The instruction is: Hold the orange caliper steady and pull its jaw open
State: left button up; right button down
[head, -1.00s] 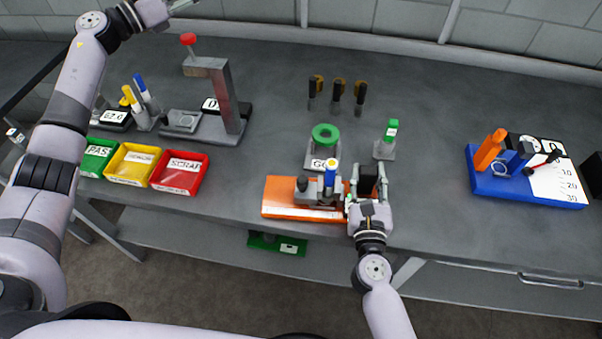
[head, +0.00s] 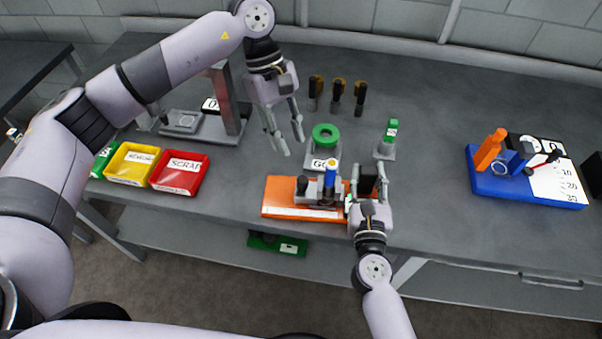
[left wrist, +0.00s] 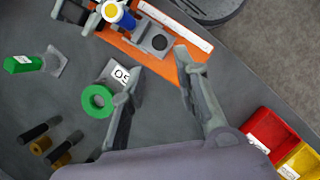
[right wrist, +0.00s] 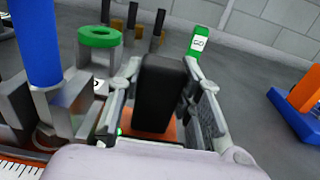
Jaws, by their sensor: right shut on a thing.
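The orange caliper (head: 278,208) lies near the bench's front edge, with a white scale strip along its front. A blue post with a yellow top (head: 330,172) stands upright at its grey jaws. My right gripper (head: 368,171) is shut on the black block (right wrist: 160,95) at the caliper's right end, a finger on either side. My left gripper (head: 291,146) is open and empty, above and behind the caliper's left part, fingers pointing down. In the left wrist view the caliper's orange base (left wrist: 188,62) shows beyond the fingertips.
A green ring on a stand (head: 325,136) and a green-topped gauge (head: 390,134) stand behind the caliper. Yellow (head: 131,165) and red (head: 180,172) bins sit left. A blue dial fixture (head: 530,190) is far right, with clear bench between. Dark pegs (head: 337,95) stand at the back.

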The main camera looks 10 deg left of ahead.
aim_at(301, 178)
pick_arm(q)
jog(key=x, duration=1)
jog(key=shift+s+d+f, duration=0.1)
jog(key=shift+f, duration=0.1)
jog(key=shift+c, duration=0.4)
grip_shut()
